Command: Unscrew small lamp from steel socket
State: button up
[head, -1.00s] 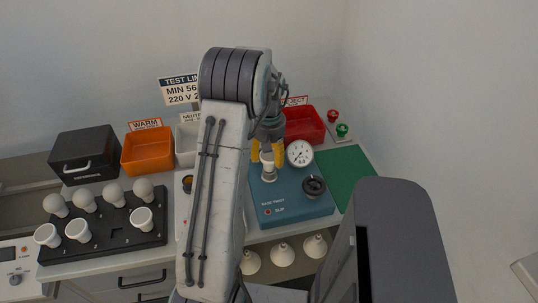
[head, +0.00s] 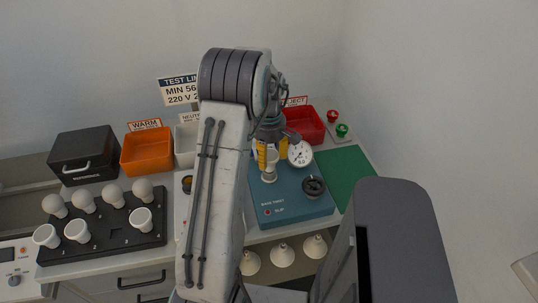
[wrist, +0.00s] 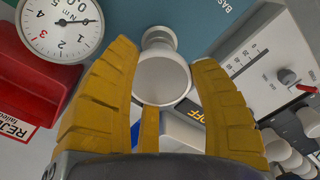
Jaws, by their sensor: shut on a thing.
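My gripper (head: 272,154) has yellow fingers and is shut on the small white lamp (head: 270,160). The lamp stands upright over the blue base-twist tester (head: 292,206). In the wrist view, the lamp's round pale face (wrist: 163,80) sits between the two yellow fingers. A small pale metallic part, which looks like the steel socket (wrist: 158,36), shows just beyond the lamp's face. The exact joint between lamp and socket is too small to make out, so I cannot tell how far the thread is engaged.
A dial gauge (head: 300,153) stands close right of my gripper, with a black knob (head: 313,186) in front. Behind are the red reject bin (head: 308,125) and orange bin (head: 147,152). A black rack (head: 105,235) with several lamps lies left. The green mat (head: 344,172) is clear.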

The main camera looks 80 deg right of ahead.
jog(key=n, duration=0.5)
jog(key=shift+a+f+n, duration=0.15)
jog(key=shift+a+n, duration=0.15)
jog(key=shift+n, duration=0.1)
jog(key=n, duration=0.6)
jog(key=shift+s, duration=0.1)
jog(key=o, duration=1)
jog(key=shift+a, duration=0.1)
jog(key=shift+o, duration=0.2)
